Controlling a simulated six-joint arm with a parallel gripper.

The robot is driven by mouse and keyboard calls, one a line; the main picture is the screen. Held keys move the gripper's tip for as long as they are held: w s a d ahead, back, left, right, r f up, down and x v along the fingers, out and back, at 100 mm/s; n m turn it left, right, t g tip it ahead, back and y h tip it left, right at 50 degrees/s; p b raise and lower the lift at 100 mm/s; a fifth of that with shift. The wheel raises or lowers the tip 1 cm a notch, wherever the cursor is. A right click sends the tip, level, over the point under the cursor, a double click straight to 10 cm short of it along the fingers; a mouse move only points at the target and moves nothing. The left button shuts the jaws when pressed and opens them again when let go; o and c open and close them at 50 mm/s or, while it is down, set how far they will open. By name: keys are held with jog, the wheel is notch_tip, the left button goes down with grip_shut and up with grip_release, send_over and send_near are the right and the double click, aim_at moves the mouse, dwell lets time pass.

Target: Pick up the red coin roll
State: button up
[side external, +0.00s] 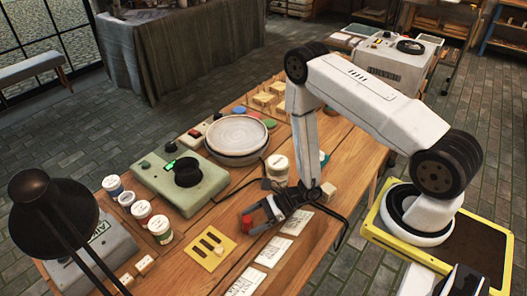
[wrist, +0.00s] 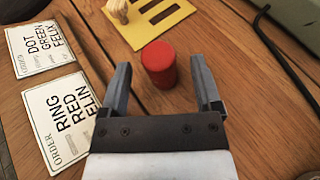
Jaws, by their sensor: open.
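The red coin roll (wrist: 158,64) stands upright on the wooden table in the wrist view, as a short red cylinder. It also shows in the side external view (side external: 247,221) at the tips of my gripper. My gripper (wrist: 162,82) is open, with one finger on each side of the roll's line and a gap to both. The roll sits between and slightly beyond the fingertips, apart from them. In the side view my gripper (side external: 258,215) is low over the table, its fingers pointing left toward the roll.
A yellow slotted plate (side external: 208,250) lies just beyond the roll, with a small wooden piece (wrist: 117,10) on it. White order cards (side external: 273,251) lie beside my gripper. Paint jars (side external: 160,229), a green device (side external: 178,181) and a round plate (side external: 237,133) stand farther off. A black cable runs nearby.

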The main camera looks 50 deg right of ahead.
aim_at(242, 232)
jog(key=shift+x, duration=1.8)
jog(key=shift+r, duration=0.1)
jog(key=shift+w, duration=0.1)
grip_shut()
